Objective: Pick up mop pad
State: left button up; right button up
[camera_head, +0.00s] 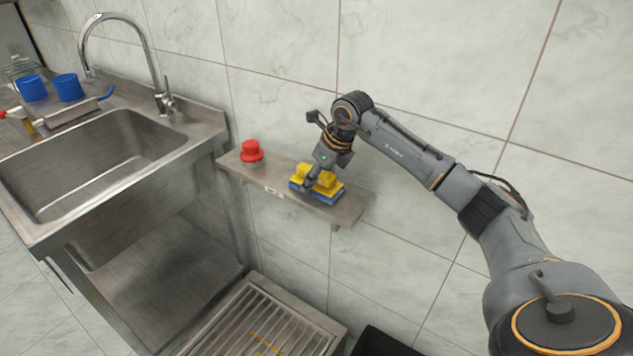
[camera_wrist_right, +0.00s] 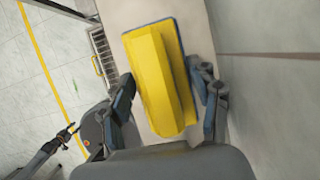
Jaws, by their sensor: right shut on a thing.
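The mop pad (camera_head: 318,183) is a yellow block on a blue base. It rests on, or very close above, the small metal shelf (camera_head: 262,176) on the tiled wall. In the right wrist view the mop pad (camera_wrist_right: 158,85) stands between the two fingers, its yellow ridge running away from the palm. My right gripper (camera_head: 313,183) reaches down onto it from above and is shut on it; the right wrist view also shows the gripper (camera_wrist_right: 168,105) with one finger on each side. My left gripper is not in view.
A red knob-like object (camera_head: 251,151) stands on the shelf left of the mop pad. A steel sink (camera_head: 95,165) with a curved tap (camera_head: 155,75) is farther left, with blue cups (camera_head: 67,87) behind it. A slatted metal grate (camera_head: 262,325) lies below.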

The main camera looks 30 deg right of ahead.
jog(key=shift+r+p, duration=0.4)
jog(key=shift+r, duration=0.05)
jog(key=r+p, duration=0.3)
jog(key=shift+a+r, duration=0.25)
jog(key=shift+r, duration=0.1)
jog(key=s+a+r+p, duration=0.3)
jog(key=a+r+p, duration=0.3)
jog(key=a, duration=0.7)
jog(key=shift+v, duration=1.25)
jog(key=shift+w+a, duration=0.1)
jog(key=shift+a, duration=0.1)
